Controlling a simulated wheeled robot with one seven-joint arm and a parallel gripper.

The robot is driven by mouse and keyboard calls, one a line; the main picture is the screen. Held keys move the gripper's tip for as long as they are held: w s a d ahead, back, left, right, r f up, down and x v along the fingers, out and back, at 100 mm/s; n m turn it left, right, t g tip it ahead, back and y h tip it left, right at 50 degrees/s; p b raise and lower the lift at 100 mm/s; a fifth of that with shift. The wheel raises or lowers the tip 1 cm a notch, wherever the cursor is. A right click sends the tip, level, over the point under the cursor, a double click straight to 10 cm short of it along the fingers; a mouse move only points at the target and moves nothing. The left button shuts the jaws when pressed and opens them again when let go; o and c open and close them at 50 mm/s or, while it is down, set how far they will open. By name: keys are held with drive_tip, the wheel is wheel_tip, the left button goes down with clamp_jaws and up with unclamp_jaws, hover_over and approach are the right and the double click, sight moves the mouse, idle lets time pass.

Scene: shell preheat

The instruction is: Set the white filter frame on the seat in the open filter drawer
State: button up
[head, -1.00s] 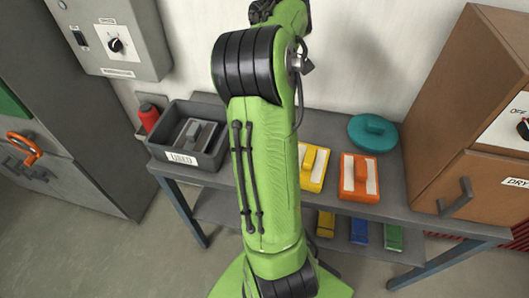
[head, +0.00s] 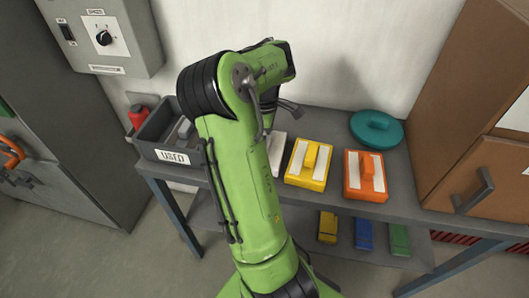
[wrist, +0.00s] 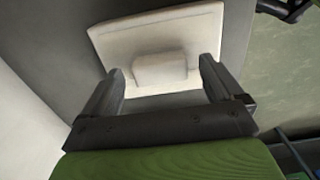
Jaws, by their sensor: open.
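The white filter frame (wrist: 160,35) lies on the grey bench, with a raised block handle (wrist: 160,70) on it in the wrist view. In the head view a white piece of it (head: 277,148) shows beside my arm, left of the yellow frame. My gripper (wrist: 160,75) is open, with one finger on each side of the handle; I cannot tell whether the fingers touch it. No open filter drawer or seat can be made out in these frames.
A yellow frame (head: 294,166) and an orange frame (head: 352,176) lie to the right. A teal round lid (head: 376,128) is behind them. A brown cabinet (head: 440,130) stands right.

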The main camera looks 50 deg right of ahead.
drive_tip(key=shift+r, duration=0.1)
clamp_jaws()
idle(0.3)
drive_tip(key=shift+r, duration=0.1)
